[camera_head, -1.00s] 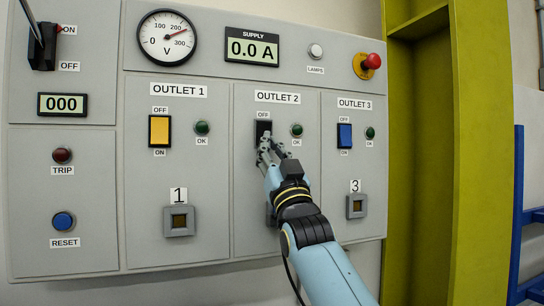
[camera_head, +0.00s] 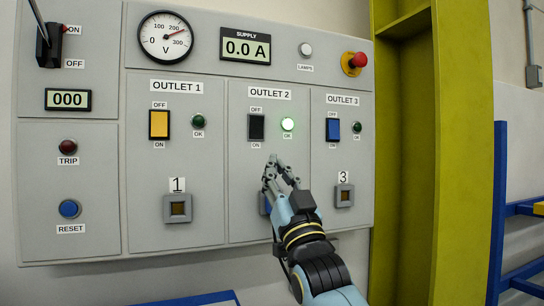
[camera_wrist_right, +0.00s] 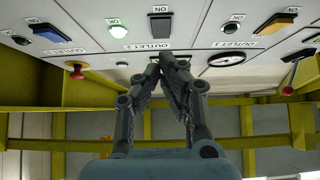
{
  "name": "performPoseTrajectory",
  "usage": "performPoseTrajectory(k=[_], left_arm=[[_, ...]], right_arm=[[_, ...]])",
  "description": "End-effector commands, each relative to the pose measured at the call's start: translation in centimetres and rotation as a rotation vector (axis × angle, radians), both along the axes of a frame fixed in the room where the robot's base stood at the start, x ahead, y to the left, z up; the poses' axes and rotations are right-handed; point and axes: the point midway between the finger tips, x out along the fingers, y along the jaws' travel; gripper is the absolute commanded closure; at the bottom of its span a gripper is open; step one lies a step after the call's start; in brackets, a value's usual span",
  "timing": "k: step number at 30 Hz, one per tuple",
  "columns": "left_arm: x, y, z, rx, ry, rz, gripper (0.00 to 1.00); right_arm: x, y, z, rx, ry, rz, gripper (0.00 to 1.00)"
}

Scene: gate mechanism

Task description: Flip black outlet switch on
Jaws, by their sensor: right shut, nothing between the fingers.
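The black outlet switch (camera_head: 256,127) is under the OUTLET 2 label, between its OFF and ON tags. The green OK lamp (camera_head: 288,124) beside it glows brightly. In the right wrist view, the black switch (camera_wrist_right: 160,24) and the lit lamp (camera_wrist_right: 116,29) also show. My right gripper (camera_head: 275,162) is shut and empty, just below and right of the switch, apart from it. In the wrist view its fingertips (camera_wrist_right: 165,58) meet in front of the panel. My left gripper is not in view.
The yellow switch (camera_head: 159,125) of outlet 1 and the blue switch (camera_head: 333,130) of outlet 3 flank the black one. A red emergency button (camera_head: 357,61) stands out at the panel's upper right. A yellow-green column (camera_head: 462,150) rises to the right.

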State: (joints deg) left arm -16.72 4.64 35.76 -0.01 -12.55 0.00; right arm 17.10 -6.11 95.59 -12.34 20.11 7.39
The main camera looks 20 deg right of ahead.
Motion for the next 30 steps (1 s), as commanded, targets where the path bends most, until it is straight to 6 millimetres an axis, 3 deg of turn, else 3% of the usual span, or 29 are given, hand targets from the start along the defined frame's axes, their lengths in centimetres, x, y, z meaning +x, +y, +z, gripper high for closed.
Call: performPoseTrajectory(k=[6,27,30], left_arm=[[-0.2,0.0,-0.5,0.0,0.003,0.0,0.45],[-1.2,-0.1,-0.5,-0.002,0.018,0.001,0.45],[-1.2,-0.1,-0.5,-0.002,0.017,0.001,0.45]], right_arm=[[-1.4,-0.1,-2.0,0.0,0.001,0.0,1.0],[-1.6,-0.1,-2.2,0.0,0.003,0.0,1.0],[-1.7,-0.5,-3.4,-0.001,0.056,-0.01,1.0]])
